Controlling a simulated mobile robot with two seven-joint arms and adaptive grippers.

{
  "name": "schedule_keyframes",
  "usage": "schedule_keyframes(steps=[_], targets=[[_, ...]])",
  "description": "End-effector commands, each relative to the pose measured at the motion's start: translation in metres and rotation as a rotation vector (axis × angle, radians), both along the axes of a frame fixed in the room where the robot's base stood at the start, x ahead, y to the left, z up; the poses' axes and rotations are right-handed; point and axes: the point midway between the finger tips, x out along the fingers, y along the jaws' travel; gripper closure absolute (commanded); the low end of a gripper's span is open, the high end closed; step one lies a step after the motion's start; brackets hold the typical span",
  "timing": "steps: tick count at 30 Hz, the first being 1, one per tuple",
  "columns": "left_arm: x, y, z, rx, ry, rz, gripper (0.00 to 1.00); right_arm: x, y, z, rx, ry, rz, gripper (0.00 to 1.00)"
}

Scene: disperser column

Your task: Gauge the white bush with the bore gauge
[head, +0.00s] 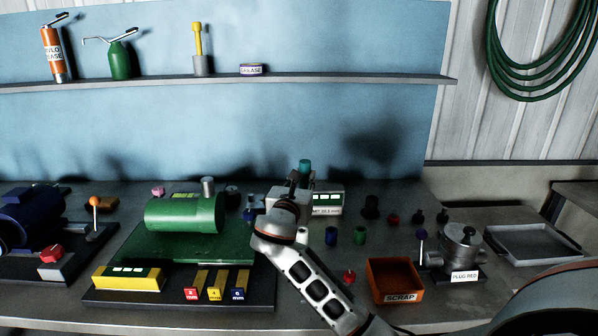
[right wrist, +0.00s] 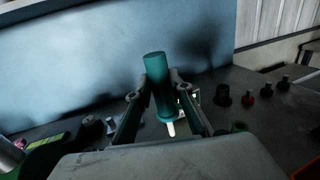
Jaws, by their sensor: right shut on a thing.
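My right gripper (head: 298,182) is shut on the teal bore gauge (head: 305,166) above the middle of the bench. In the right wrist view the gauge (right wrist: 158,82) stands nearly upright between the two fingers (right wrist: 159,95), with a pale tip below it. A small white piece (head: 302,236), perhaps the white bush, shows beside my right wrist and is partly hidden by it. A readout box (head: 327,204) with a green display and a "mm" label stands just right of the gripper. Whether the gauge touches anything below cannot be told. My left gripper is not in view.
A green cylinder (head: 184,213) on a green base stands left. Blue (head: 331,236), green (head: 360,235) and red (head: 349,276) bushes lie right of my arm. An orange scrap bin (head: 395,281), a plug-red fixture (head: 460,250) and a grey tray (head: 525,243) are further right.

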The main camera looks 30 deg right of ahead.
Motion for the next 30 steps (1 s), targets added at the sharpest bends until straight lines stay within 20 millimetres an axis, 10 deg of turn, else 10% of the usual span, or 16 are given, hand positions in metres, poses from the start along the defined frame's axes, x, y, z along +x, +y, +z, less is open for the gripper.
schedule_keyframes(steps=[30], targets=[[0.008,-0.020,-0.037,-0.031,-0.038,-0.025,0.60,-0.003,-0.002,-0.047,-0.004,0.001,-0.016,1.00]])
